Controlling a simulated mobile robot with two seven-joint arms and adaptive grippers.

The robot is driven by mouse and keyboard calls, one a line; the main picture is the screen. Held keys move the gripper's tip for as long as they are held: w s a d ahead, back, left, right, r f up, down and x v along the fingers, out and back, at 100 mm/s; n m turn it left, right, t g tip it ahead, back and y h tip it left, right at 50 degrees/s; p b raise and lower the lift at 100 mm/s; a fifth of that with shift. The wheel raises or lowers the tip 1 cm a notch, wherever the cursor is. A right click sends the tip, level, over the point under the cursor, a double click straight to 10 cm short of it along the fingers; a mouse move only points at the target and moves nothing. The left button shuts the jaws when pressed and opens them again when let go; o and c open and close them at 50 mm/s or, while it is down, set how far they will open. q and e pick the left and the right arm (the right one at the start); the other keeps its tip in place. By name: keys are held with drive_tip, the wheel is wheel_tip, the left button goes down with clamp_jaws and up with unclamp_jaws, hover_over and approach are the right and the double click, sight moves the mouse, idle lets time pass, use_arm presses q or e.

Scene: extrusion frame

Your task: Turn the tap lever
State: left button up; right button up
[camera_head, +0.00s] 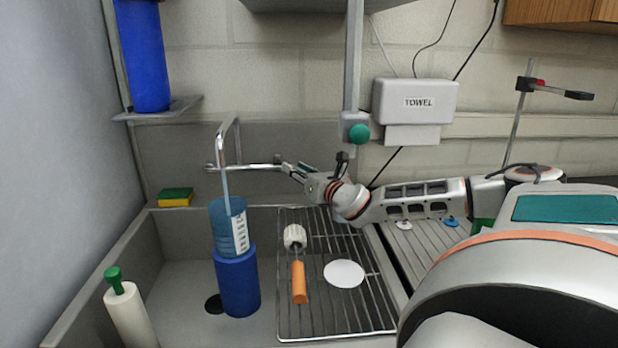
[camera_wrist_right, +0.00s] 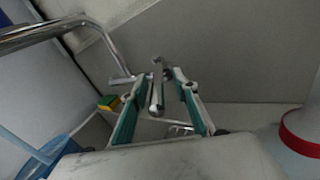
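The chrome tap (camera_head: 233,140) stands at the back of the sink, its bent spout pointing down over a blue graduated beaker (camera_head: 222,228). A pale blue stream runs from the spout into the beaker. The tap lever (camera_head: 262,166) is a thin metal bar reaching right from the tap. My right gripper (camera_head: 287,168) is at the lever's right end. In the right wrist view the lever (camera_wrist_right: 157,92) lies between the two teal-lined fingers (camera_wrist_right: 159,77), with gaps visible on both sides. The right gripper is open around it. My left gripper is out of view.
The beaker stands on a blue cylinder (camera_head: 238,285) in the sink. A yellow-green sponge (camera_head: 175,197) sits on the back ledge. An orange-handled brush (camera_head: 299,280) and a white disc (camera_head: 344,273) lie on the wire rack (camera_head: 335,325). A vertical post (camera_head: 353,60) stands near my right wrist.

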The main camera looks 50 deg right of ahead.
drive_tip(key=v, duration=1.1)
drive_tip(key=shift+s+a, duration=0.15)
